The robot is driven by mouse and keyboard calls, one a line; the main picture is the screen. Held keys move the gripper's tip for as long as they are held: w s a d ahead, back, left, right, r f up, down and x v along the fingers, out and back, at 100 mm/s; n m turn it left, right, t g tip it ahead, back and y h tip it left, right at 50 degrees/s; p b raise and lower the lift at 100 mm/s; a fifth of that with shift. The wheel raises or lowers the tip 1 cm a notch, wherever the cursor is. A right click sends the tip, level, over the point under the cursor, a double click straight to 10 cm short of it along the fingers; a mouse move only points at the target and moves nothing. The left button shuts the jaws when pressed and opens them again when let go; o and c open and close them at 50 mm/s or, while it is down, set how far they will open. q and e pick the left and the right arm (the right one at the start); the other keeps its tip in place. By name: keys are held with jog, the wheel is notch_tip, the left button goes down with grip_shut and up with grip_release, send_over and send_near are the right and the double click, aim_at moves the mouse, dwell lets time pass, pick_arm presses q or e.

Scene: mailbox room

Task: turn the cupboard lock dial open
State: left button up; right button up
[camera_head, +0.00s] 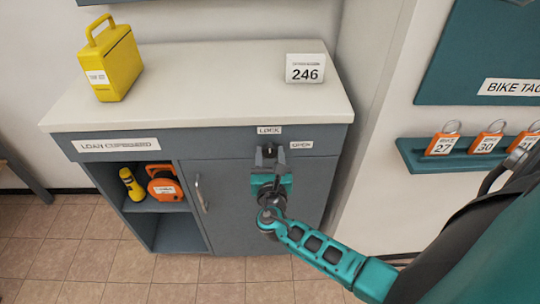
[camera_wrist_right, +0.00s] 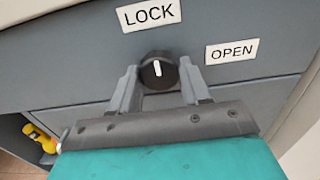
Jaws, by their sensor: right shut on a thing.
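The lock dial (camera_wrist_right: 159,71) is a round black knob with a white pointer mark on the cupboard's front. Its mark points up, roughly toward the LOCK label (camera_wrist_right: 149,14). The OPEN label (camera_wrist_right: 231,51) is to the right of the dial. My right gripper (camera_wrist_right: 159,78) is shut on the dial, one finger on each side. In the head view the right gripper (camera_head: 269,158) reaches up to the cupboard front (camera_head: 225,142), just below the LOCK label, and largely hides the dial. My left gripper is not in view.
A yellow box (camera_head: 118,66) and a white 246 sign (camera_head: 305,69) stand on the cupboard top. The door handle (camera_head: 201,195) is left of my arm. Tagged padlocks (camera_head: 485,142) sit on a teal ledge at right.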

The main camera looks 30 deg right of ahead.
jog(key=c, duration=0.5)
jog(key=shift+o, duration=0.2)
